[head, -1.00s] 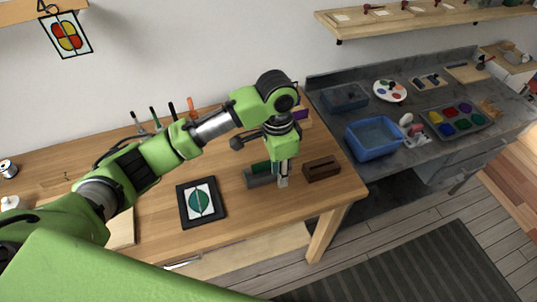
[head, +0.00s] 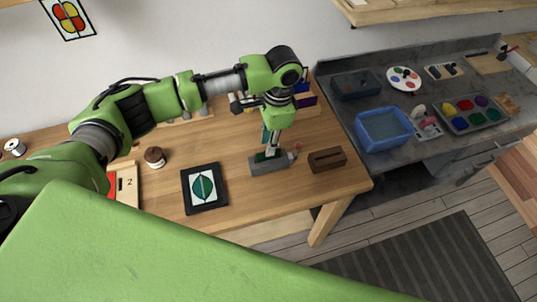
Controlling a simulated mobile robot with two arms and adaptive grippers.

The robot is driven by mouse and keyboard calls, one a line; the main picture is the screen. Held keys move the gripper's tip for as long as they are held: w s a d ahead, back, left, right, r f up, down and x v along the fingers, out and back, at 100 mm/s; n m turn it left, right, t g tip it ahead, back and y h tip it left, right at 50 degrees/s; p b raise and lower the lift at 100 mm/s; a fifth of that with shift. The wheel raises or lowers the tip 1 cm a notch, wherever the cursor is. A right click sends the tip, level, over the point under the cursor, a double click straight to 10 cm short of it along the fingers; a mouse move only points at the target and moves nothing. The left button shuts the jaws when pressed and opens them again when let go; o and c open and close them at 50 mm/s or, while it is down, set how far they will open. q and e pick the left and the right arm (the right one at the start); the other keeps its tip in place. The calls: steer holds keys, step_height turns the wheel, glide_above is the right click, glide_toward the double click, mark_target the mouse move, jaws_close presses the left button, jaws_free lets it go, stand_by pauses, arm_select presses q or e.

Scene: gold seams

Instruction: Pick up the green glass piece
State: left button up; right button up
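A dark green piece (head: 261,157), which looks like the green glass, shows low in a grey slotted holder (head: 262,168) on the wooden bench. My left gripper (head: 271,151) points down right over the holder, with its fingertips at the green piece. The fingers hide part of it, and I cannot tell whether they touch or close on it. A small teal-green patch shows higher up beside the fingers; what it belongs to is unclear. My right gripper is not in view.
A brown jar (head: 155,157) stands further left. A blue basin (head: 384,129) is on the grey counter.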

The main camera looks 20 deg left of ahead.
arm_select(q)
steer(key=shift+f+p, duration=0.3)
steer(key=shift+f, duration=0.05)
step_height(320, 180, down, 4)
steer(key=shift+r+p, duration=0.15)
steer(key=shift+p, duration=0.65)
steer(key=shift+f, duration=0.45)
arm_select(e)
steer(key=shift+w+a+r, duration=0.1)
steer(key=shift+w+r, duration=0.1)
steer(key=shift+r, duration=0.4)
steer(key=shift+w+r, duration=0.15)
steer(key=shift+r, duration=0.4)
arm_select(q)
jaws_close()
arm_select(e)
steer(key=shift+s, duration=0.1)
